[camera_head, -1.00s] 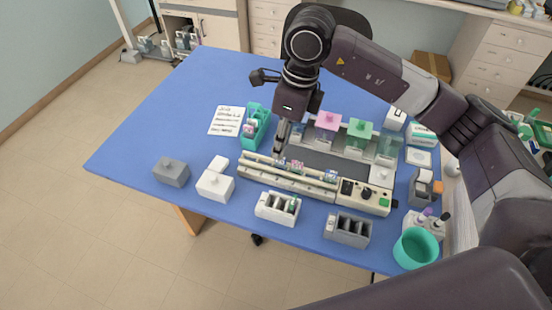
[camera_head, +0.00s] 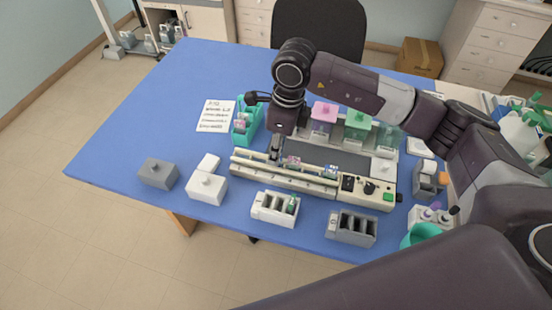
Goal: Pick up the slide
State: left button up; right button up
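My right gripper (camera_head: 274,152) points down over the left part of the cream staining rails (camera_head: 255,170). Its fingertips are close to the rails, left of a pink-marked slide (camera_head: 293,161). Whether the fingers are apart or closed is too small to tell. A blue-marked slide (camera_head: 330,171) sits farther right on the rails. A green-marked slide (camera_head: 292,203) stands in the white slotted rack (camera_head: 262,212) in front. More slides show in the teal holder (camera_head: 252,131) at the back left, partly behind my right arm. My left gripper is not in view.
A grey slotted rack (camera_head: 335,228), a white block (camera_head: 205,187) and a grey block (camera_head: 158,173) stand in front. The blue table (camera_head: 120,135) is free at the left.

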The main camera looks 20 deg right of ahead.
notch_tip(320, 180, down, 2)
jog(key=shift+w+a+f, duration=0.1)
jog(key=shift+w, duration=0.05)
grip_shut()
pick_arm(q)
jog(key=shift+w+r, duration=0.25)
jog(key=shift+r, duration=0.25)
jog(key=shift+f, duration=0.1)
